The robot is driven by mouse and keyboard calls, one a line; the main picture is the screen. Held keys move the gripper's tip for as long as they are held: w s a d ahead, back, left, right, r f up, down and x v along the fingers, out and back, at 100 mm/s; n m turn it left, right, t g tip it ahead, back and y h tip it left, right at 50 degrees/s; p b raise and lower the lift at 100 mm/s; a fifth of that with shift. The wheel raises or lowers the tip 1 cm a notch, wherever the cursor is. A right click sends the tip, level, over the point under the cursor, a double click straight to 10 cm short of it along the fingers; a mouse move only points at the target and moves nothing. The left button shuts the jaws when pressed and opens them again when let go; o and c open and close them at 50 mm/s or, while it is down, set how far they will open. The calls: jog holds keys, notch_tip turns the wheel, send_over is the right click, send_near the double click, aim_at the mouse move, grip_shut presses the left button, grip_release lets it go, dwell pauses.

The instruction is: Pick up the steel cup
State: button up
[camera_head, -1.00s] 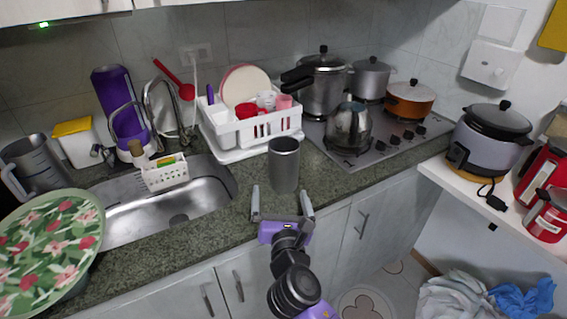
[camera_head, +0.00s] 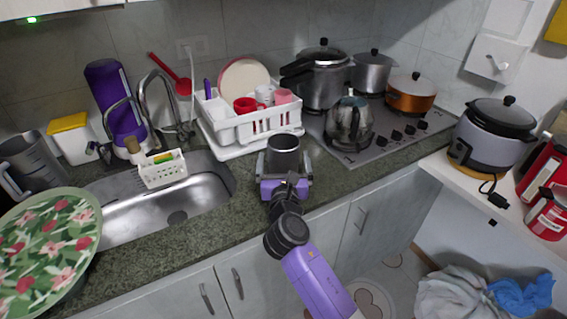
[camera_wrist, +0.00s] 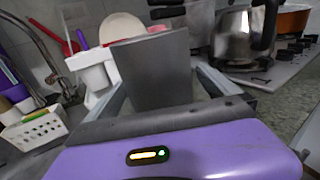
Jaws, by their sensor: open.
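The steel cup (camera_head: 283,157) is a plain grey cylinder standing upright on the granite counter, between the sink and the stove. In the wrist view the cup (camera_wrist: 152,70) fills the middle, straight ahead of the purple gripper body. My gripper (camera_head: 284,168) is open at the cup, with one finger on its left side and one on its right. In the wrist view the fingers of my gripper (camera_wrist: 160,90) run along both sides of the cup. Whether they touch it cannot be told. The cup's lower part is hidden by my gripper in the head view.
A white dish rack (camera_head: 250,128) with cups and plates stands just behind the cup. A kettle (camera_head: 349,124) sits on the stove (camera_head: 385,140) to the right. The sink (camera_head: 165,205) lies to the left. The counter's front edge is below my gripper.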

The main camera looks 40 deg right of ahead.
jog(key=shift+w+d, duration=0.1)
jog(key=shift+c, duration=0.2)
jog(key=c, duration=1.8)
jog(key=shift+r, duration=0.2)
